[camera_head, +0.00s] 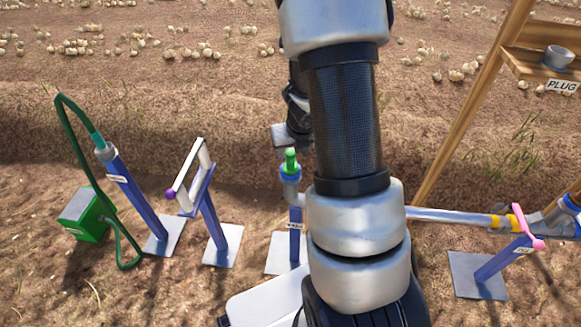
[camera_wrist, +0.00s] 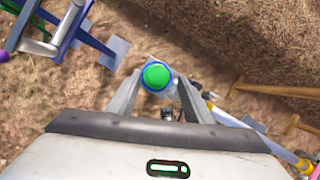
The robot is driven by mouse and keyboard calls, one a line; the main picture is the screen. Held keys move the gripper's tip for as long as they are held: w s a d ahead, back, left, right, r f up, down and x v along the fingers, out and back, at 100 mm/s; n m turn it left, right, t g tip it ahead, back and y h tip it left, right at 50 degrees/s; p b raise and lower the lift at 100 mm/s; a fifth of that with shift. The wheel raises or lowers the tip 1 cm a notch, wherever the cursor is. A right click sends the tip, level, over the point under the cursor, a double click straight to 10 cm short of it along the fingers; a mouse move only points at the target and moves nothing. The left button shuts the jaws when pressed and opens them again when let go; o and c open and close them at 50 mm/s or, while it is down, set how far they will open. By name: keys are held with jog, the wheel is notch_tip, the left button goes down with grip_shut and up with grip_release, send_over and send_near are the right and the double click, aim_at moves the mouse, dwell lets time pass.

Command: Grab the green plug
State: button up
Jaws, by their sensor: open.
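The green plug (camera_head: 290,160) stands upright in the top of a grey pipe fitting with a blue collar (camera_head: 290,173), on a blue post just left of my arm in the head view. In the wrist view the green plug (camera_wrist: 156,76) shows from above as a round green top inside a blue ring. My gripper (camera_wrist: 155,90) is open, with one finger on each side of the plug in that view. I cannot tell whether the fingers touch it or how far above it they are. In the head view my arm hides most of the gripper.
Left stand a blue post with a white lever and purple knob (camera_head: 170,193), a hose post (camera_head: 130,187) and a green box (camera_head: 86,214). Right are a horizontal pipe (camera_head: 450,215), a pink handle (camera_head: 525,228) and a wooden shelf labelled PLUG (camera_head: 535,68) with a grey cup (camera_head: 558,57).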

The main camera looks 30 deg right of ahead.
aim_at(291, 164)
jog(key=b+x, duration=0.2)
jog(key=x, duration=0.2)
jog(key=shift+w+a+f, duration=0.1)
jog(key=shift+a+f, duration=0.05)
jog(key=shift+f, duration=0.15)
jog(key=shift+r, duration=0.1)
grip_shut()
